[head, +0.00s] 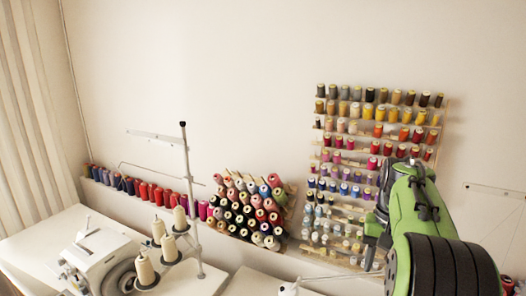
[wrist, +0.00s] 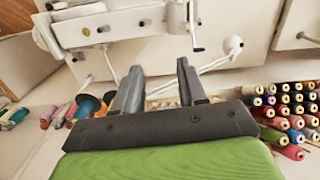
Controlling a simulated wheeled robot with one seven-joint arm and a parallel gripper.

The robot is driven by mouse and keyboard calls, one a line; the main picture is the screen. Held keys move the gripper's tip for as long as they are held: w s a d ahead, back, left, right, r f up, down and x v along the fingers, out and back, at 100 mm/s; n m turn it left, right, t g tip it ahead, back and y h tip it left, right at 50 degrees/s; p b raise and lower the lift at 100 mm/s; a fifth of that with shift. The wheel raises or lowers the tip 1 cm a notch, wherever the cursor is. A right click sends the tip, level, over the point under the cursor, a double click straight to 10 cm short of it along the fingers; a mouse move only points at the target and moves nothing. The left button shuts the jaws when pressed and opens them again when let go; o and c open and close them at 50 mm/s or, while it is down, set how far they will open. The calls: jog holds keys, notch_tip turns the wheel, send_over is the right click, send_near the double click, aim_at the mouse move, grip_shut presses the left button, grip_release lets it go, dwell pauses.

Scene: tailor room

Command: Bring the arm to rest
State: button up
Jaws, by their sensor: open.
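My gripper (wrist: 159,72) shows in the wrist view with two dark fingers standing apart and nothing between them. A white machine lies beyond the fingertips in that view; I cannot tell how far off it is. In the head view my green and black arm is raised at the right, in front of the wall and partly over the spool rack. The gripper's fingers cannot be made out clearly there.
A wall rack of colored spools (head: 352,130) hangs beside my arm. A lower spool rack (head: 245,212) and a row of red and purple spools (head: 145,190) stand to the left. A white sewing machine (head: 95,250) with cream cones (head: 145,270) sits on a white table (head: 40,235).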

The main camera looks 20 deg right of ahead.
jog(key=s+a+r+n+t+h, duration=0.1)
jog(key=s+a+n, duration=0.1)
jog(key=a, duration=0.6)
jog(key=s+a+r+n+t, duration=0.1)
jog(key=s+a+n+t, duration=0.15)
jog(key=a, duration=0.45)
jog(key=s+a+f+n+t+b, duration=0.1)
jog(key=s+a+f+n+t, duration=0.1)
jog(key=s+a+f, duration=0.3)
jog(key=s+a+n, duration=0.1)
jog(key=s+a, duration=0.3)
jog(key=shift+s+a+f+n+y, duration=0.2)
jog(key=shift+s+a+n+y, duration=0.1)
jog(key=shift+s+n, duration=0.05)
jog(key=shift+t, duration=0.25)
